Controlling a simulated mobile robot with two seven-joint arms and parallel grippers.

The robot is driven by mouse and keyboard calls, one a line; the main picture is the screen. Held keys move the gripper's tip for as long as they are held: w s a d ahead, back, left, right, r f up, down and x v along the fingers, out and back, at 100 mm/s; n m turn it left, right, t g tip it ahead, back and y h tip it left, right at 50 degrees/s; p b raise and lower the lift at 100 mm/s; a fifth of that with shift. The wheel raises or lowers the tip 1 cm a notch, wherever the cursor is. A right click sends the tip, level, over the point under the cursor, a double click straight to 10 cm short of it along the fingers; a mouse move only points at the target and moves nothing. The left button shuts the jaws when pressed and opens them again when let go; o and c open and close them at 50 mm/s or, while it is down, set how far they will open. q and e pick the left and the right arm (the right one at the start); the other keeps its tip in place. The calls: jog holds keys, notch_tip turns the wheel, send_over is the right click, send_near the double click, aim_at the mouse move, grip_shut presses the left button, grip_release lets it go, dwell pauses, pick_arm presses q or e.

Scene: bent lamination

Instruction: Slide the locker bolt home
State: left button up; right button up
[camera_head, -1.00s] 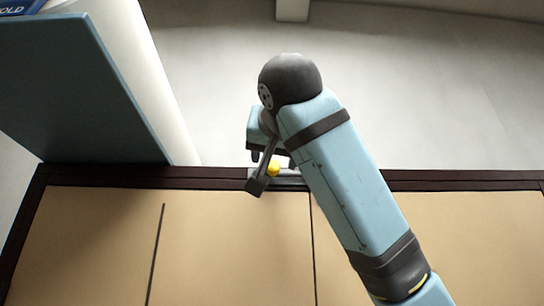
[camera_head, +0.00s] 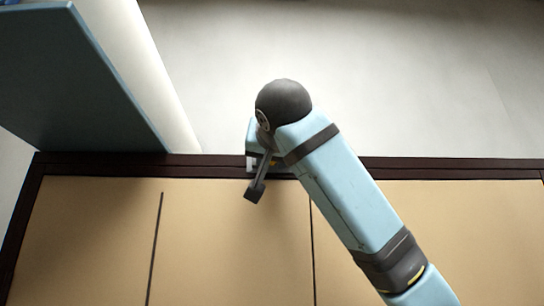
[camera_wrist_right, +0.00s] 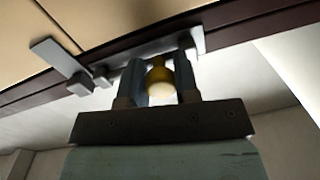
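The bolt's yellow knob (camera_wrist_right: 158,76) stands between the two fingers of my right gripper (camera_wrist_right: 160,68) in the right wrist view. The fingers lie close along both its sides and appear to touch it. The bolt's grey base plate (camera_wrist_right: 197,40) shows behind the fingers on a dark frame. A grey catch (camera_wrist_right: 78,78) with a flat tab sits to the left of the fingers, apart from them. In the head view my right gripper (camera_head: 262,158) is at the dark frame, and it mostly hides the bolt and knob. My left gripper is out of view.
Tan panels (camera_head: 90,240) with dark seams lie in front of the dark frame (camera_head: 430,165). A blue-grey panel (camera_head: 75,90) stands at the upper left beside a white rounded surface. The space beyond the frame on the right is clear.

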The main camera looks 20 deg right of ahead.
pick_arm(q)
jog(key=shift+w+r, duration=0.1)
pick_arm(e)
grip_shut()
jog(key=shift+d+f+b, duration=0.15)
jog(key=shift+d+b, duration=0.2)
jog(key=d, duration=0.1)
jog(key=s+d+b, duration=0.1)
jog(key=d, duration=0.1)
jog(key=shift+d+b, duration=0.1)
jog(key=shift+b, duration=0.2)
jog(key=o, duration=0.8)
grip_release()
jog(key=shift+d, duration=0.1)
jog(key=shift+o, duration=0.7)
jog(key=shift+d, duration=0.2)
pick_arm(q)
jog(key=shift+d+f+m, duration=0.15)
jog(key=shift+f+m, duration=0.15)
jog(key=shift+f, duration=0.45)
pick_arm(e)
jog(key=shift+a, duration=0.1)
